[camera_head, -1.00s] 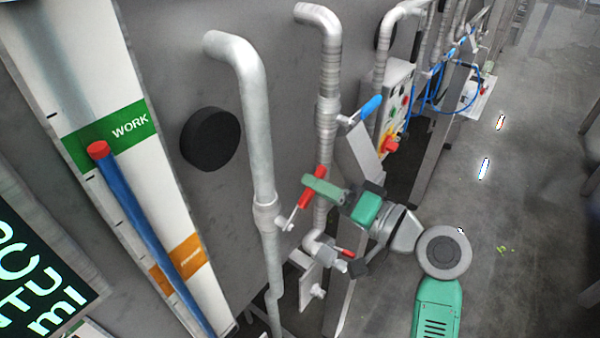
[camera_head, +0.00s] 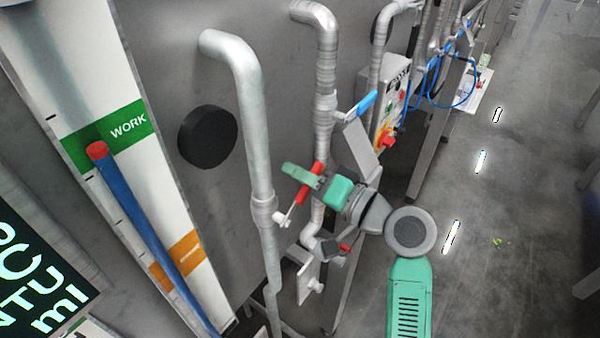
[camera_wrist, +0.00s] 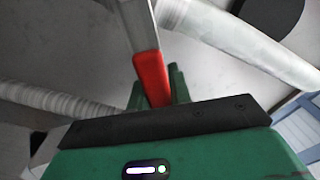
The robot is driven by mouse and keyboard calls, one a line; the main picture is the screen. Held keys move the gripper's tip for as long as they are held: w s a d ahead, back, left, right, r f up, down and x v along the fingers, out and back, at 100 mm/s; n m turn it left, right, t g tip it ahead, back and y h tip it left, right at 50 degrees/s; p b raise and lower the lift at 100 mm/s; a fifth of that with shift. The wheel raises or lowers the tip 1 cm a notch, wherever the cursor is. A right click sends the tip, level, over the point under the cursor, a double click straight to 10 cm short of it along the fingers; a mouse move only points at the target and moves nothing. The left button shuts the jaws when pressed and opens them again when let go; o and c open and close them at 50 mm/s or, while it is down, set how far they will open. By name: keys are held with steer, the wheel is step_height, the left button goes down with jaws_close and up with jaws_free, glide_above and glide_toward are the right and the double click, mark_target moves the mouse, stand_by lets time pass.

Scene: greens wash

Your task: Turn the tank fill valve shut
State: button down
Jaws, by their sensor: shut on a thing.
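A red-handled valve lever (camera_head: 309,183) sits on the front grey pipe (camera_head: 257,165), its grip slanting up to the right from the pipe. My gripper (camera_head: 306,177) is at this lever and shut on its red grip. The wrist view shows the red grip (camera_wrist: 152,78) between my green fingers (camera_wrist: 155,92), with its bare metal shank running upward. I cannot tell which label this valve has. The valve body is partly hidden in the wrist view.
A blue-handled valve (camera_head: 365,103) is on the pipe behind, and another red handle (camera_head: 344,248) is lower down. A level gauge with a blue column (camera_head: 150,235) and green WORK band (camera_head: 128,128) is at left. A control box (camera_head: 392,105) stands behind. Open floor lies right.

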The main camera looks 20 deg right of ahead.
mark_target(305, 189)
steer(key=shift+w+d+f+m+p, duration=0.15)
steer(key=shift+f+m+p, duration=0.35)
steer(key=shift+f+m, duration=0.5)
steer(key=shift+w+d+f+m+p, duration=0.1)
steer(key=shift+d+f+m+p, duration=0.3)
steer(key=shift+m, duration=0.85)
steer(key=shift+w+d+f+m+p, duration=0.1)
steer(key=shift+f+m+p, duration=0.5)
steer(key=shift+f+m, duration=0.45)
steer(key=c, duration=1.3)
jaws_free()
steer(key=b+v, duration=0.1)
steer(key=v, duration=0.6)
steer(key=shift+s+d, duration=0.2)
steer(key=shift+s, duration=0.15)
